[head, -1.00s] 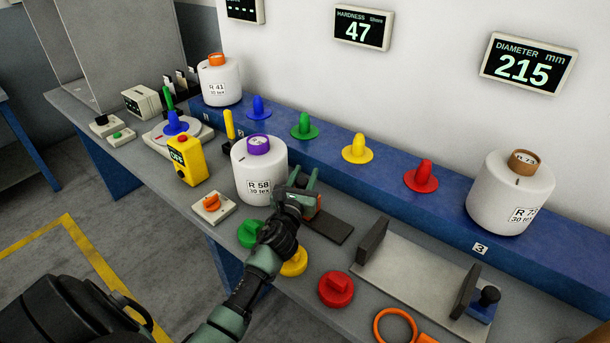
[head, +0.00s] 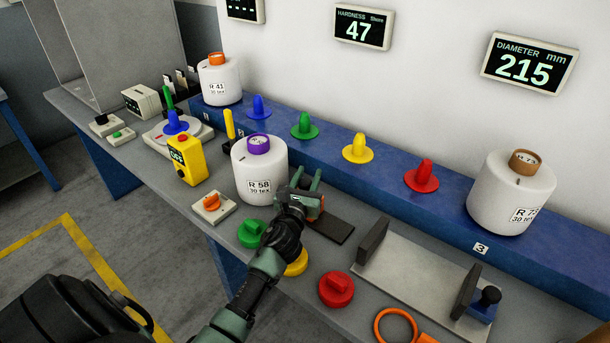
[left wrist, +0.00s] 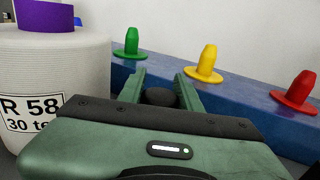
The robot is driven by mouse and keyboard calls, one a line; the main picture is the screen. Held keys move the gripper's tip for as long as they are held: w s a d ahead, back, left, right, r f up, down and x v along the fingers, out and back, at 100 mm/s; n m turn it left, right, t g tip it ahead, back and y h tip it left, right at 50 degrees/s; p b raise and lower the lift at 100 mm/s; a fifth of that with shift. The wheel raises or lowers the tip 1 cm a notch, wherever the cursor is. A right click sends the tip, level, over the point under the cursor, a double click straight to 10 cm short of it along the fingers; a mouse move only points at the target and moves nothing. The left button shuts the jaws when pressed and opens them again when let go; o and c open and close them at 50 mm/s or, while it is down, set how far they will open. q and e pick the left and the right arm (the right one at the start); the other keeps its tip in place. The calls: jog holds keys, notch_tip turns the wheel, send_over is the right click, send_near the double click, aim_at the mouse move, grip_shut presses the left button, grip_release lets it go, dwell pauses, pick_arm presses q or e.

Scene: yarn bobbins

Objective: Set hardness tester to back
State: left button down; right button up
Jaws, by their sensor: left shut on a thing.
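My left gripper (head: 307,180) is shut on a dark, round-topped thing (left wrist: 159,97), seen between its two green fingers in the left wrist view. It may be the hardness tester, but the gripper hides most of it. In the head view the gripper is just right of the white bobbin R 58 (head: 259,178), above or at the far end of a dark flat plate (head: 330,228). I cannot tell whether the held thing touches the plate. The hardness display (head: 362,27) on the wall reads 47. My right gripper is not in view.
Blue (head: 259,107), green (head: 304,126), yellow (head: 357,148) and red (head: 423,176) pegs line the blue ledge (head: 390,190) behind. A grey cradle (head: 420,272) with dark end walls stands right. Green (head: 250,234) and red (head: 336,290) knobbed discs lie near the front edge.

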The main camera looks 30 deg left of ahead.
pick_arm(q)
jog(key=d, duration=0.6)
jog(key=shift+s+d, duration=0.3)
jog(key=shift+f, duration=0.1)
jog(key=c, duration=1.3)
grip_release()
jog(key=shift+c, duration=0.2)
jog(key=o, duration=0.3)
jog(key=shift+d, duration=0.25)
jog(key=shift+o, duration=0.2)
jog(key=shift+s+a+b, duration=0.1)
jog(key=shift+b, duration=0.2)
jog(key=v, duration=0.7)
jog(key=shift+s+b, duration=0.3)
jog(key=shift+b, duration=0.1)
